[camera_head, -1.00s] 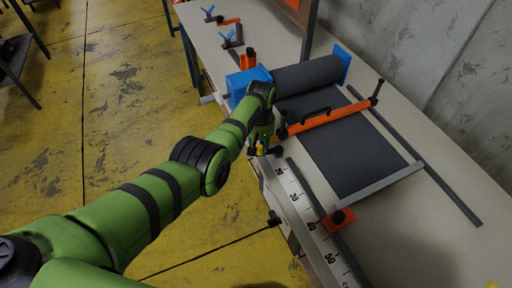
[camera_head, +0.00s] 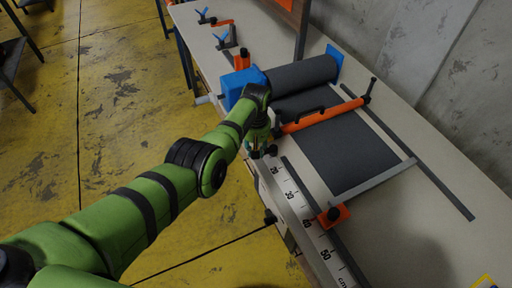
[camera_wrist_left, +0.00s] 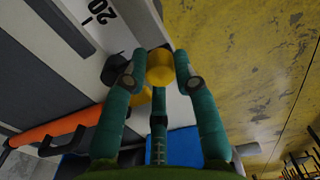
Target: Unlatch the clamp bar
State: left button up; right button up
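The clamp bar (camera_head: 325,115) is an orange bar lying across the dark grey sheet (camera_head: 345,155), with a black handle along it and a black lever at its far end. In the left wrist view the bar (camera_wrist_left: 48,134) runs in from the left edge. My left gripper (camera_head: 257,150) is at the bar's near end, over the bench's front edge. A black knob sits beside the left finger. My right gripper is in neither view.
A dark roll (camera_head: 300,72) in blue end holders lies behind the bar. A ruler (camera_head: 300,205) runs along the bench's front edge, with an orange block (camera_head: 333,216) beside it. A concrete wall (camera_head: 440,70) stands behind. The yellow floor in front is open.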

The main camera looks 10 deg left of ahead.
pick_arm(q)
jog(key=shift+o, duration=0.8)
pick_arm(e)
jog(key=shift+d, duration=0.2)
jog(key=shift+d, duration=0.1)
pick_arm(q)
jog(key=shift+r, duration=0.65)
notch_tip(320, 180, up, 11)
jog(key=shift+f, duration=0.15)
jog(key=shift+s+f, duration=0.1)
jog(key=shift+f, duration=0.05)
